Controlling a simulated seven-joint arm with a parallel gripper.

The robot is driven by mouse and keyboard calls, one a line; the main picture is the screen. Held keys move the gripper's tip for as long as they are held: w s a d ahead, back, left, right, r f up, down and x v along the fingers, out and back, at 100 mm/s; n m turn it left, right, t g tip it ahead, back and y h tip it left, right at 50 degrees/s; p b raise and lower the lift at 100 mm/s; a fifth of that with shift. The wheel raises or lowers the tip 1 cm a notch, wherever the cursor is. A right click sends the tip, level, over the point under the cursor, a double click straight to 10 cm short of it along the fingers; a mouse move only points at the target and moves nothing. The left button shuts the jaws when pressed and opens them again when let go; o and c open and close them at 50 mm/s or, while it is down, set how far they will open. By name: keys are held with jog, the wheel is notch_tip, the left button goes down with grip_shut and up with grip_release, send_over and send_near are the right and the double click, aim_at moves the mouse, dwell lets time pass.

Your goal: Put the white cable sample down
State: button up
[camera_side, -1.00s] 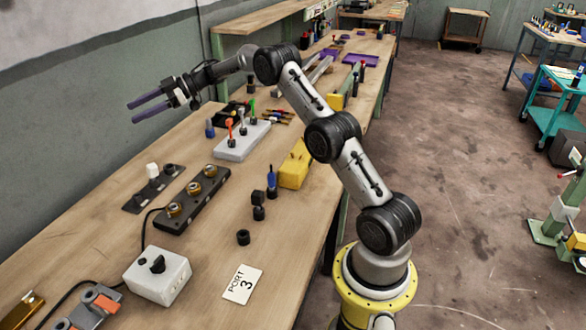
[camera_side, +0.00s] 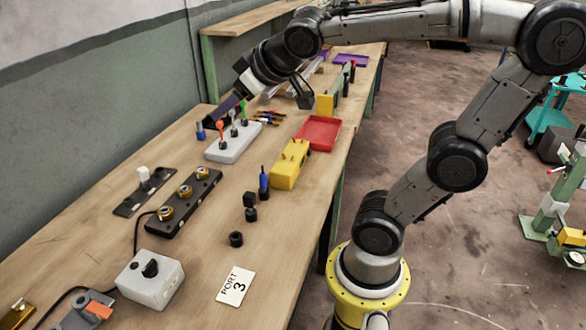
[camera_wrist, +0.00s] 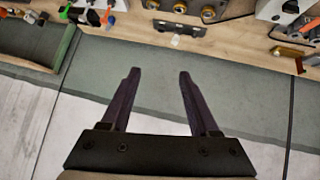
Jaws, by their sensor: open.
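A small white piece (camera_side: 143,173) stands at a dark flat plate (camera_side: 130,207) on the bench; I cannot tell whether it is the white cable sample. It also shows in the wrist view (camera_wrist: 175,40), at the edge of the plate. My gripper (camera_side: 212,119) hangs over the back of the bench, left of the lever block, with its dark purple fingers pointing down to the left. In the wrist view my gripper (camera_wrist: 159,75) is open, with nothing between the fingers. No other white cable is clear in view.
A grey block (camera_side: 232,148) with coloured levers is close to my gripper. A black strip (camera_side: 184,205) with brass fittings, a yellow block (camera_side: 290,165), a red tray (camera_side: 318,132) and a grey switch box (camera_side: 150,278) stand on the bench. The wall (camera_side: 100,100) borders the left side.

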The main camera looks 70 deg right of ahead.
jog(key=s+a+f+g+y, duration=0.1)
jog(key=s+a+f+g, duration=0.1)
jog(key=s, duration=0.5)
jog(key=s+a+f+g+y, duration=0.1)
jog(key=s+a+f, duration=0.3)
jog(key=s+f, duration=0.3)
jog(key=shift+s+n+g+y, duration=0.2)
jog(key=shift+n+g+y, duration=0.1)
jog(key=shift+g+y, duration=0.1)
